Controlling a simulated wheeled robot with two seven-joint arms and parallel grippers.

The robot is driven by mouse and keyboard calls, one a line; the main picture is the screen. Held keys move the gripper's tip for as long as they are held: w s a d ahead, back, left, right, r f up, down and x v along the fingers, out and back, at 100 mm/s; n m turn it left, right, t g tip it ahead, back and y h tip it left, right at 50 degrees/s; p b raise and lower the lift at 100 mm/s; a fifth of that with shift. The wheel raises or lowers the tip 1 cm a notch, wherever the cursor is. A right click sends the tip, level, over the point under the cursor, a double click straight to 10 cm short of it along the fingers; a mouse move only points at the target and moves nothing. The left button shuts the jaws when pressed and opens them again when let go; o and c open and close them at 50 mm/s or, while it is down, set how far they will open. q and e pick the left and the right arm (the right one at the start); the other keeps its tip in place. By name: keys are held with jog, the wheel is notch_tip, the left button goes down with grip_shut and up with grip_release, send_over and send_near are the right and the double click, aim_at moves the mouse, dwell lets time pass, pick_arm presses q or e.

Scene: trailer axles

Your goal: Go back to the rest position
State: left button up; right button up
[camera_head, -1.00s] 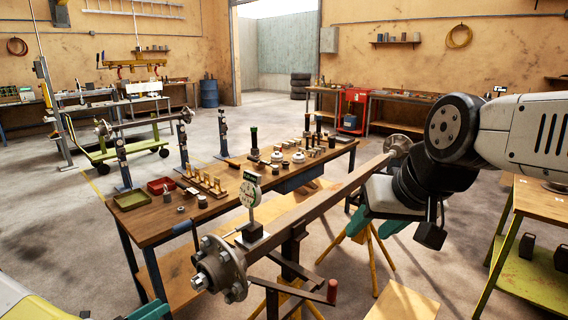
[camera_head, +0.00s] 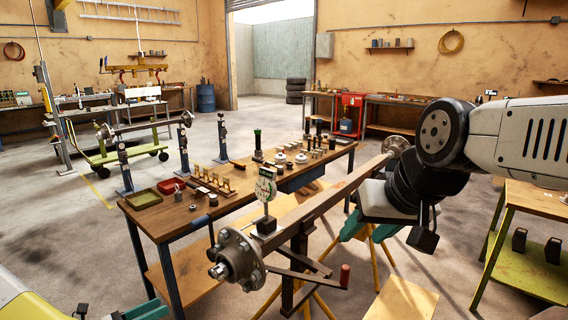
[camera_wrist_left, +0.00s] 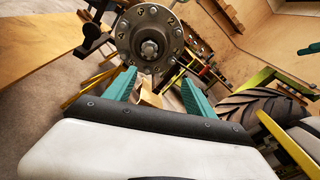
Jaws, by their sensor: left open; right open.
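My left gripper (camera_head: 145,310) shows only as a teal fingertip at the bottom left edge of the head view. In the left wrist view its two teal fingers (camera_wrist_left: 158,92) stand apart with nothing between them, below a round bolted hub (camera_wrist_left: 150,40). My right gripper (camera_head: 368,232) hangs below the dark wrist at the right of the head view, teal fingers spread, partly hidden by the wrist. The trailer axle (camera_head: 318,205) runs diagonally on stands, its near hub (camera_head: 237,256) at the front and its far hub (camera_head: 397,146) behind my right wrist.
A wooden workbench (camera_head: 165,222) with trays and small parts stands behind the axle. A table with a green lower shelf (camera_head: 525,270) is at the right. In the left wrist view a tyre (camera_wrist_left: 250,105) lies close to the right of the gripper. Open floor is at the left.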

pick_arm(q)
jog(key=s+d+r+m+g+y, duration=0.2)
jog(key=d+r+m+g+y, duration=0.2)
jog(key=d+r+m+g, duration=1)
jog(key=s+d+r+m+t+y, duration=0.3)
jog(key=s+d+r+m+t, duration=0.1)
jog(key=r+m, duration=0.5)
jog(key=s+d+r+m+t+y, duration=0.3)
jog(key=s+r+m+t, duration=0.1)
jog(key=r+m, duration=0.5)
notch_tip(320, 180, up, 3)
jog(key=shift+s+d+f+y, duration=0.1)
jog(key=shift+s+d+y, duration=0.25)
jog(key=shift+s, duration=0.4)
